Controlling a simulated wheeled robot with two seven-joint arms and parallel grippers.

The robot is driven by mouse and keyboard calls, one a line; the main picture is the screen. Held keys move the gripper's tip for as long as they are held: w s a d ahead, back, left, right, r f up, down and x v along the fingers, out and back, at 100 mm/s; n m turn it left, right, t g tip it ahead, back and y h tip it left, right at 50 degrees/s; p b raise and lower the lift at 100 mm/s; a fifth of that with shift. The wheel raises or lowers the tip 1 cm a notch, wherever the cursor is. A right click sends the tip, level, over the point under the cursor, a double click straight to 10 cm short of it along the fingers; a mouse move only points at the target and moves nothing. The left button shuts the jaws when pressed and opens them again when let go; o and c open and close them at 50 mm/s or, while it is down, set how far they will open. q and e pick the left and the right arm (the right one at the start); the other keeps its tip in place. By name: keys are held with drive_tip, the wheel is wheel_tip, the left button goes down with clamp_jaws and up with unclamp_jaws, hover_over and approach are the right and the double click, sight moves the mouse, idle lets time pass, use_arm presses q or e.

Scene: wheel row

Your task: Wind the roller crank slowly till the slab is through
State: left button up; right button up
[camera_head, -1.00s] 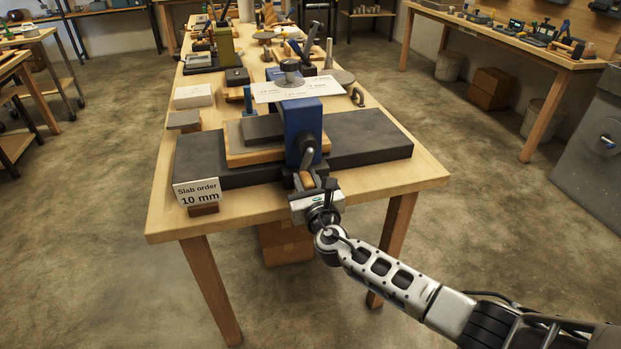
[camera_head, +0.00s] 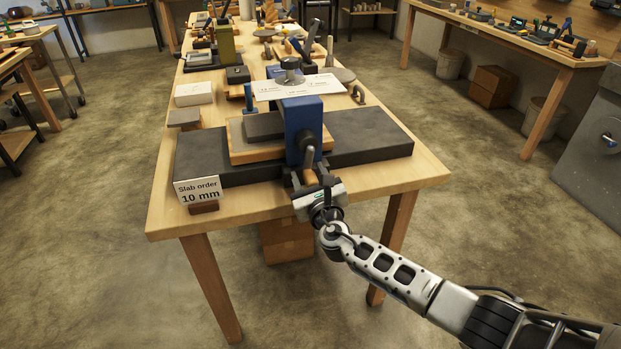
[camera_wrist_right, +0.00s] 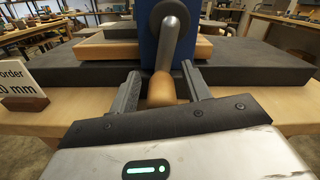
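The blue roller frame (camera_head: 302,117) stands on the long dark base (camera_head: 372,138) at the table's near end. A dark slab (camera_head: 264,125) lies on a wooden board (camera_head: 237,150) at the frame's left; its right end is hidden by the frame. The metal crank arm (camera_head: 310,156) hangs down in front, ending in a wooden handle (camera_wrist_right: 161,90). My right gripper (camera_wrist_right: 161,72) has one finger on each side of this handle. In the right wrist view gaps show between handle and fingers, so it looks open around the handle. My left gripper is out of view.
A "Slab order 10 mm" card (camera_head: 197,190) stands at the near left corner. A white block (camera_head: 194,95) and tools occupy the table beyond.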

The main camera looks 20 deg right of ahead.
drive_tip(key=shift+s+f, duration=0.1)
drive_tip(key=shift+f, duration=0.1)
drive_tip(key=shift+s, duration=0.25)
use_arm(q)
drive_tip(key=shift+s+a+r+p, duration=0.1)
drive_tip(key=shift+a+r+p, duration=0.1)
drive_tip(key=shift+p, duration=0.4)
use_arm(e)
drive_tip(key=s, duration=1.5)
drive_tip(key=shift+s, duration=0.15)
drive_tip(key=shift+d, duration=0.1)
